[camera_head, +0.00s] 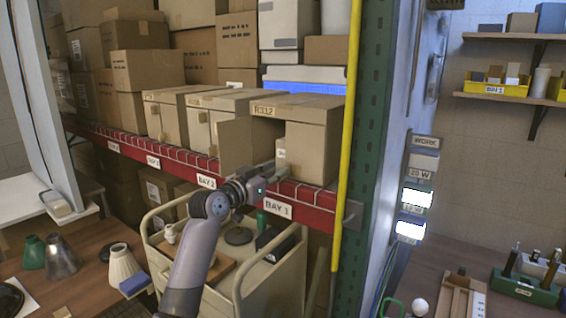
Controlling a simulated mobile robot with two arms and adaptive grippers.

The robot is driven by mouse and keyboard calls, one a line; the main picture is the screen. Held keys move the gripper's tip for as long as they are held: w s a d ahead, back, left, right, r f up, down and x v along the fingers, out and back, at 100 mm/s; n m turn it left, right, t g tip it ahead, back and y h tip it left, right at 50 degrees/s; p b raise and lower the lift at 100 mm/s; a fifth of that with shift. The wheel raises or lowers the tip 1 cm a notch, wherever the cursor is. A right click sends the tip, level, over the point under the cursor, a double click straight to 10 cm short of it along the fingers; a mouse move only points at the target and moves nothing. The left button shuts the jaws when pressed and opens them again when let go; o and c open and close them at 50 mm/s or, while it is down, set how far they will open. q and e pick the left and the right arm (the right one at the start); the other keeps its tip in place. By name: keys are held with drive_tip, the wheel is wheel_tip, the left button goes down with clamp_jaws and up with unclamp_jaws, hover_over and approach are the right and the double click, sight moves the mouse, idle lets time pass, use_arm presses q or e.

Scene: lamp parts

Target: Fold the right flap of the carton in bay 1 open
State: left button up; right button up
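The bay 1 carton (318,115) is a brown box marked R332, standing on the red shelf beam above the BAY 1 label (278,208). A brown panel, apparently its left flap (237,143), stands out toward me at the left of its front. The right part of the front (306,152) is covered by a flat brown panel, apparently the right flap. A small pale labelled item (281,150) shows between the two panels. My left gripper (272,177) is low in front of this gap, close to the right panel's lower left edge. Its fingertips are small and unclear, and contact cannot be told.
More cartons (212,105) stand left of it on the shelf. A yellow pole (349,120) and green rack post (368,120) rise close on the right. A beige cart (265,275) stands below my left arm.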

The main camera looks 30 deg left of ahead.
sight(301, 155)
use_arm(q)
drive_tip(key=shift+w+d+p, duration=0.2)
drive_tip(key=shift+w+p, duration=0.05)
drive_tip(key=shift+w, duration=0.75)
drive_tip(key=shift+w+d+p, duration=0.15)
drive_tip(key=shift+w+p, duration=0.05)
drive_tip(key=shift+w, duration=0.75)
drive_tip(key=shift+c, duration=0.6)
clamp_jaws()
